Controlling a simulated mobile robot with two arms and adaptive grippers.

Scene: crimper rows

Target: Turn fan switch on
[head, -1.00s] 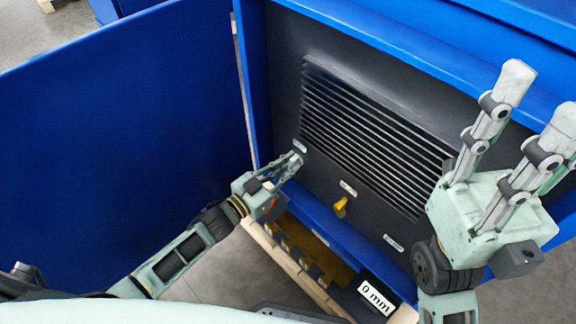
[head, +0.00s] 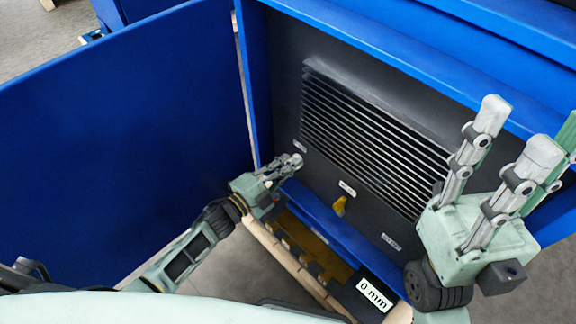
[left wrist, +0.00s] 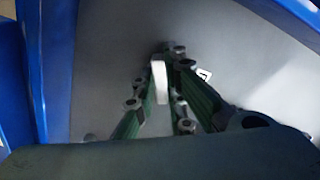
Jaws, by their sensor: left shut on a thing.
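My left gripper (head: 293,163) is at the lower left of the dark panel (head: 284,80) inside the blue cabinet, just below a small white label (head: 300,146). In the left wrist view its green fingers (left wrist: 163,72) are shut on a pale, narrow switch handle (left wrist: 159,84) at the panel. The fingers hide this switch in the head view. A yellow switch (head: 340,206) sits farther right under a second label (head: 348,188). I cannot read the labels, so which switch is the fan's is unclear. My right gripper (head: 522,135) is open and empty, fingers up, before the cabinet's right side.
The blue door (head: 120,120) stands open on the left. A slatted vent (head: 370,140) fills the panel's middle. Below the panel are a blue ledge (head: 330,228), a wooden pallet edge (head: 280,262) and a "0 mm" sign (head: 375,294).

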